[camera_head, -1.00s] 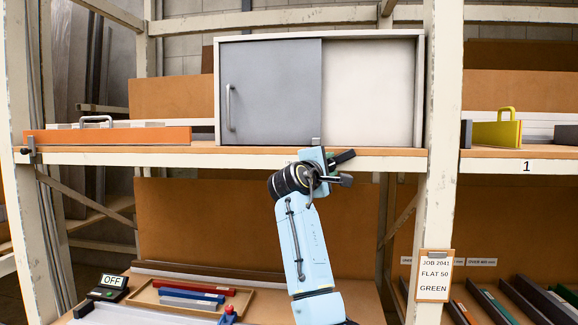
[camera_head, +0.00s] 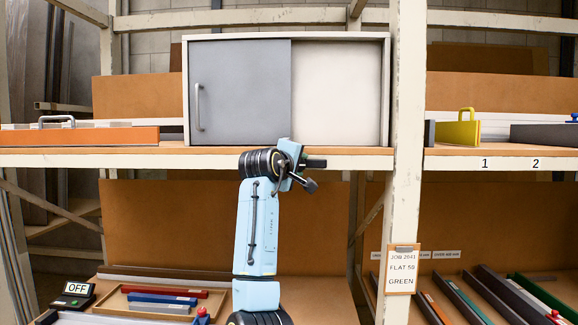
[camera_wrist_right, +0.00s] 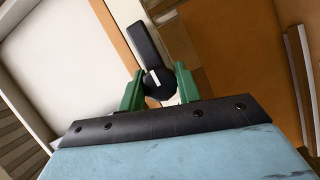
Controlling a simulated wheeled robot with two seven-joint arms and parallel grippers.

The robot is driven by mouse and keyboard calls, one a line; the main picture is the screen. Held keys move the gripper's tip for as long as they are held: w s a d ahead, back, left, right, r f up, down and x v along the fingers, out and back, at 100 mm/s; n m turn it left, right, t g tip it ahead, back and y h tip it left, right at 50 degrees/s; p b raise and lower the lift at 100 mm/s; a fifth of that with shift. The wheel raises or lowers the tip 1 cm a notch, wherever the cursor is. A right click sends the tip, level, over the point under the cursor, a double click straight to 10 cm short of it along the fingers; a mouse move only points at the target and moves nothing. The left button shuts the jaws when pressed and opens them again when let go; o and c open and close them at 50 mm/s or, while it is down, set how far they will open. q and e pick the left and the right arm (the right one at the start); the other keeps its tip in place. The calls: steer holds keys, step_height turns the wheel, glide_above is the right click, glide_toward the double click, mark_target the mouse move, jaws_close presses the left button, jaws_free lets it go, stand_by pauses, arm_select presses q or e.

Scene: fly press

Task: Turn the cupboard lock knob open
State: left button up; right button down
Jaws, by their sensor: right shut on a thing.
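The cupboard (camera_head: 386,90) stands on the shelf, with a grey door (camera_head: 245,95) at left and a pale panel at right. My right gripper (camera_head: 290,160) is at the shelf's front edge below the cupboard. In the right wrist view its two green fingers are shut on the round black lock knob (camera_wrist_right: 158,84), one on each side. The knob has a white mark, and a dark bar (camera_wrist_right: 144,45) extends from beside it. In the head view the gripper mostly hides the knob. My left gripper is not in view.
The shelf's front edge (camera_head: 120,160) runs across, with a white upright post (camera_head: 405,120) to the right of my arm. A clipboard (camera_head: 402,268) hangs on the post. A tray of coloured bars (camera_head: 125,308) lies low at left.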

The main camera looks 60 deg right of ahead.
steer(key=c, duration=1)
jaws_free()
steer(key=s+a+r+b, duration=0.1)
steer(key=a+b, duration=0.2)
steer(key=a, duration=1)
steer(key=shift+a+r, duration=0.15)
steer(key=shift+r, duration=0.05)
